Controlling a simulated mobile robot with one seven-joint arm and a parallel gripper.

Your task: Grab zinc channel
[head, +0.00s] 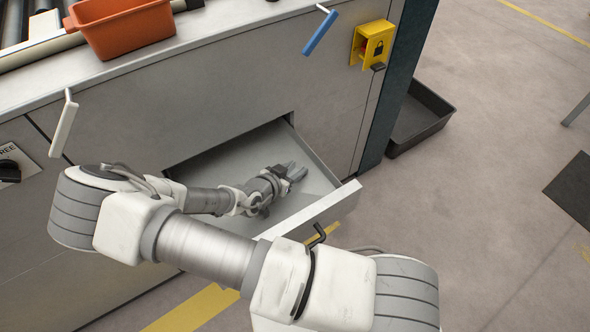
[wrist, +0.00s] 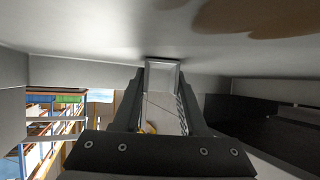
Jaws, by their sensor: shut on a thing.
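An open drawer (head: 340,199) juts from the grey machine front in the head view. My gripper (head: 294,172) is down inside it, over the drawer's floor. In the wrist view my gripper (wrist: 162,85) has its two dark fingers on either side of a small pale grey metal piece, the zinc channel (wrist: 163,64), and is shut on it. In the head view the channel cannot be told apart from the grey fingers.
An orange bin (head: 122,28) stands on the machine top. A blue handle (head: 320,33) and a white handle (head: 64,125) stick out from the front. A yellow lock box (head: 372,42) is at the right corner. A black tray (head: 422,115) lies on the floor beside it.

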